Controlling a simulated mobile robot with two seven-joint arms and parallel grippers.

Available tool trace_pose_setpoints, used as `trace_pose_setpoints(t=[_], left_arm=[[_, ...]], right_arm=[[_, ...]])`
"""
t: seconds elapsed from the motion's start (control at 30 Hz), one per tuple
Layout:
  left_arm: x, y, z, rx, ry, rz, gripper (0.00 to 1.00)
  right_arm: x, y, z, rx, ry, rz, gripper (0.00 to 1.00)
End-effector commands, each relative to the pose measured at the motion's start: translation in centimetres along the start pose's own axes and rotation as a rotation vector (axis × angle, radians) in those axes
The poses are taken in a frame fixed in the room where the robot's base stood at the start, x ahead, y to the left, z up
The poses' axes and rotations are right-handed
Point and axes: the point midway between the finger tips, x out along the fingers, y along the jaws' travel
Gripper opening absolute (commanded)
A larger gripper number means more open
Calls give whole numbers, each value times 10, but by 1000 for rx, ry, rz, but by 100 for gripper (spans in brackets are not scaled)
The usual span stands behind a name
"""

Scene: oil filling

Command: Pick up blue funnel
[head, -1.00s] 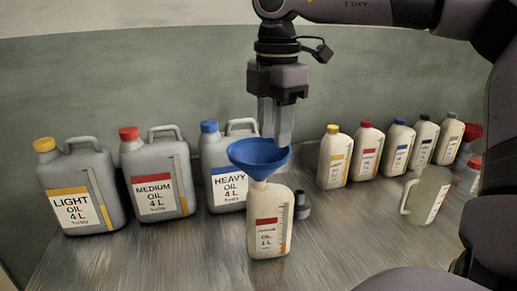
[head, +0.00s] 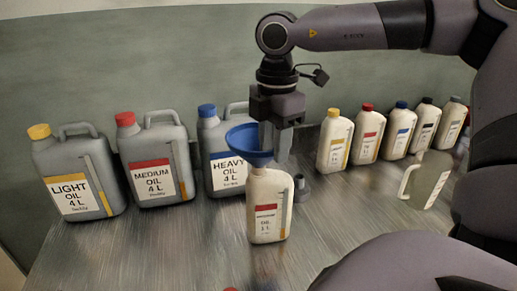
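The blue funnel (head: 243,143) sits in the mouth of a cream one-litre oil bottle (head: 268,215) with a red label, which stands upright on the table. My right gripper (head: 276,148) points down at the funnel's right edge. Its fingers overlap the right side of the rim in the picture. Whether the fingers touch or pinch the rim cannot be told. The funnel's spout is hidden in the bottle neck. My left gripper is not in view.
Three grey four-litre cans, light (head: 77,175), medium (head: 155,160) and heavy (head: 226,178), stand at left. Several capped cream bottles (head: 367,138) line the back right. A jug (head: 427,180) stands before them. A small dark object (head: 300,188) is behind the oil bottle.

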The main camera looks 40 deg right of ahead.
Motion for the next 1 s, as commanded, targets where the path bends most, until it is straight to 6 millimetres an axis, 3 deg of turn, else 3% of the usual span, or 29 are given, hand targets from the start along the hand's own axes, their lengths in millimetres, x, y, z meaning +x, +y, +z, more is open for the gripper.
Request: trace_pose_setpoints(t=[0.1,0.17,0.2,0.23,0.73,1.0], left_arm=[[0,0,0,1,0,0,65],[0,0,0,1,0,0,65],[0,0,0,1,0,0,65],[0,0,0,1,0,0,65],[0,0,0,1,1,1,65],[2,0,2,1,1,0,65]], right_arm=[[0,0,0,0,0,0,34],[0,0,0,0,0,0,18],[0,0,0,0,0,0,5],[0,0,0,0,0,0,0],[-6,0,0,1,0,-1,0],[-48,2,0,2,-3,5,0]])
